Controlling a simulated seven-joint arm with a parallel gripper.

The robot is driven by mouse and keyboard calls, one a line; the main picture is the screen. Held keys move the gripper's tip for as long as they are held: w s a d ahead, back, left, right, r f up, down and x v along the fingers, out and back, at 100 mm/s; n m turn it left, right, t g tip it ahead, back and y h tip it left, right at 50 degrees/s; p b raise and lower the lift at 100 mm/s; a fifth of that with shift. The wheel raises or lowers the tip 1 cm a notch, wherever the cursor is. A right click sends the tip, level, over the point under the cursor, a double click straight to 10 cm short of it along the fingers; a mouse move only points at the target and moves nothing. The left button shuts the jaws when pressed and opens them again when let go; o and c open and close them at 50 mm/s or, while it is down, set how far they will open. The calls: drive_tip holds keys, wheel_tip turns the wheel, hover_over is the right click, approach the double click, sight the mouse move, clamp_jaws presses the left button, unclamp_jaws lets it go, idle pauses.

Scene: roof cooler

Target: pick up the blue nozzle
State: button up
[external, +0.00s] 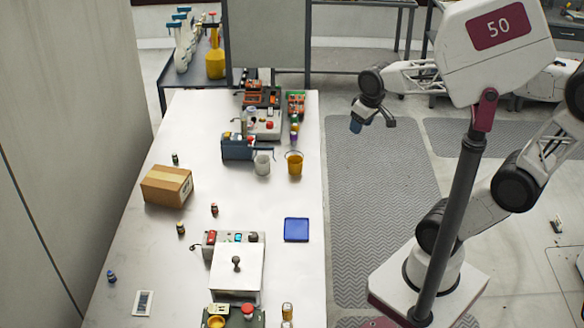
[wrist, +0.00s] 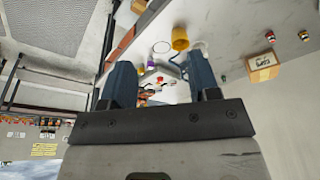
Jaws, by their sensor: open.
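My gripper (external: 374,124) is open and empty, raised over the floor to the right of the white table. In the wrist view its two blue fingers (wrist: 160,76) stand apart with nothing held between them. I cannot surely tell which thing is the blue nozzle. Blue tops (external: 182,16) show on white curved bottles on the far side table, well away from my gripper. A small dark bottle with a blue top (external: 112,275) stands near the table's left edge. A blue-grey device (external: 237,147) stands near the table's middle.
The white table (external: 260,195) holds a cardboard box (external: 167,186), a yellow bucket (external: 295,163), a white mug (external: 262,164), a blue tray (external: 296,229) and a white-lidded machine (external: 237,269). Boxes and devices crowd its far end. Air around my gripper is clear.

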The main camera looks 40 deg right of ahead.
drive_tip(key=w+a+r+n+y, duration=0.15)
drive_tip(key=w+a+n, duration=0.45)
drive_tip(key=w+a, duration=1.7)
drive_tip(key=w+a+f+n+y, duration=0.1)
drive_tip(key=w+a+f+n, duration=0.15)
drive_tip(key=a, duration=0.95)
drive_tip(key=w+a+f+n, duration=0.1)
drive_tip(key=w+a+f, duration=0.2)
drive_tip(key=a, duration=0.8)
drive_tip(key=n+g+y, duration=0.2)
drive_tip(key=n, duration=0.2)
approach(110, 273)
drive_tip(key=x, duration=0.3)
drive_tip(key=shift+s+a+r+h, duration=0.1)
drive_tip(key=shift+a+r+h, duration=0.05)
drive_tip(key=shift+h, duration=0.2)
drive_tip(key=shift+x, duration=1.25)
